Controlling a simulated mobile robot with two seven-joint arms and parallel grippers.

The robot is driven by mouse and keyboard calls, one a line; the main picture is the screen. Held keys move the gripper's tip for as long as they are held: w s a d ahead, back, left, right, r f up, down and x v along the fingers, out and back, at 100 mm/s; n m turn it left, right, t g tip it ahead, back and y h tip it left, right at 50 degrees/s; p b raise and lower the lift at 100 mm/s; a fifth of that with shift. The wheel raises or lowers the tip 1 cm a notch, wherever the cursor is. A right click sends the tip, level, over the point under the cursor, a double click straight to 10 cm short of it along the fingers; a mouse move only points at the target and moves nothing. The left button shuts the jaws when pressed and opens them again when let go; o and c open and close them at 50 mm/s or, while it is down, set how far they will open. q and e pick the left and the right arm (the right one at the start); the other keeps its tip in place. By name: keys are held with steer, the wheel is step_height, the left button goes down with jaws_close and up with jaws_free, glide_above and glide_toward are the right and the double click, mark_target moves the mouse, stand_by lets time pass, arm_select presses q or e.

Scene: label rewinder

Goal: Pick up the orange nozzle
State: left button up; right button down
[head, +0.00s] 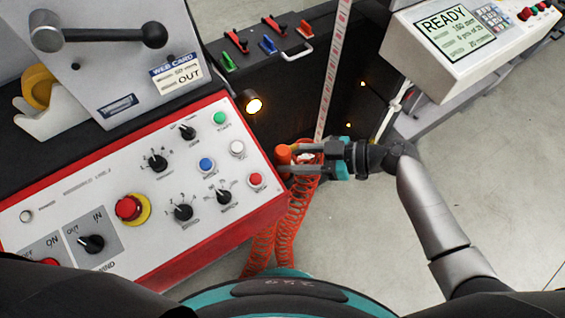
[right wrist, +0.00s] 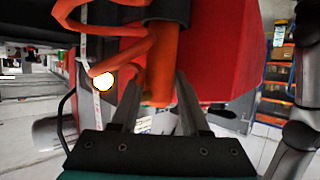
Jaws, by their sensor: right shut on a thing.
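The orange nozzle (head: 283,154) is beside the right edge of the red and white control panel, with a coiled orange hose (head: 286,225) hanging below. My right gripper (head: 291,160) reaches in from the right and is shut on the nozzle, one finger on each side. In the right wrist view the nozzle (right wrist: 160,72) shows as an orange cylinder between the two fingers (right wrist: 157,95). A dark collar crosses its top there. Whether the nozzle still touches a holder cannot be told. My left gripper is not in view.
The control panel (head: 110,215) with knobs and buttons stands close left of the gripper. A pale measuring strip (head: 332,70) rises just behind it. A display box (head: 460,45) is at upper right. Open floor (head: 500,170) lies to the right.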

steer(key=shift+r, duration=0.15)
stand_by(0.3)
step_height(320, 180, up, 28)
steer(key=p, duration=1.1)
steer(key=shift+r, duration=0.15)
